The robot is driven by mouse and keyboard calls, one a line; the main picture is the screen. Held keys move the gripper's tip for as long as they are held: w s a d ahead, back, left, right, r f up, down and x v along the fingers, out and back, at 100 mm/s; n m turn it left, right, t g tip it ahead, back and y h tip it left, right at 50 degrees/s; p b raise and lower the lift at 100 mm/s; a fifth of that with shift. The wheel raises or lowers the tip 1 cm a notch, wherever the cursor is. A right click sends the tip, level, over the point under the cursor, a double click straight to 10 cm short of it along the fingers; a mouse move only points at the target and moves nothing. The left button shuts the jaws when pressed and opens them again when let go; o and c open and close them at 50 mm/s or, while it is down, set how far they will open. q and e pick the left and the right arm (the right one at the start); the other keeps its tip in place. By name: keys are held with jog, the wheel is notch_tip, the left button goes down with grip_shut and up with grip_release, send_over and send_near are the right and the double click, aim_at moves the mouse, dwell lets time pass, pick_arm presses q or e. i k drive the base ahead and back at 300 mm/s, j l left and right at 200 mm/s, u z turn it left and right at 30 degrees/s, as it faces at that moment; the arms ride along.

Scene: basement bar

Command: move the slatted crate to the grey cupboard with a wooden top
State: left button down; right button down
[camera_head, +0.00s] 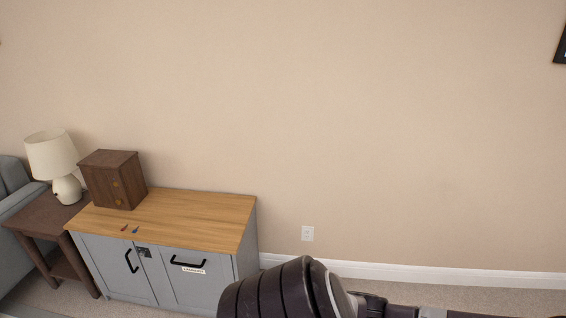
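The grey cupboard (210,283) stands against the wall at the lower left, with grey doors and black handles. Its wooden top (190,222) is mostly bare on the middle and right. No slatted crate shows in this view. A dark, ribbed part of my own arm crosses the bottom of the picture, in front of the cupboard's lower right corner. Neither of my grippers is in view.
Left are a side table (40,218), a lamp (52,155) and a grey sofa (12,190). Carpet right of the cupboard looks clear.

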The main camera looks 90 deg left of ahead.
aim_at(191, 214)
jog(key=j+u, duration=0.1)
jog(key=u, duration=2.2)
jog(key=i+j, duration=0.2)
jog(key=j, duration=0.25)
jog(key=i+j, duration=0.15)
jog(key=j, duration=0.25)
jog(key=i+j, duration=0.2)
jog(key=j, duration=0.25)
jog(key=i+j+u, duration=0.1)
jog(key=j, duration=0.35)
jog(key=i+j, duration=0.25)
jog(key=j, duration=0.15)
jog(key=i+j, duration=0.2)
jog(key=j, duration=0.25)
jog(key=i+j, duration=0.2)
jog(key=j, duration=0.2)
jog(key=i+j, duration=0.2)
jog(key=j, duration=0.2)
jog(key=j+u, duration=0.05)
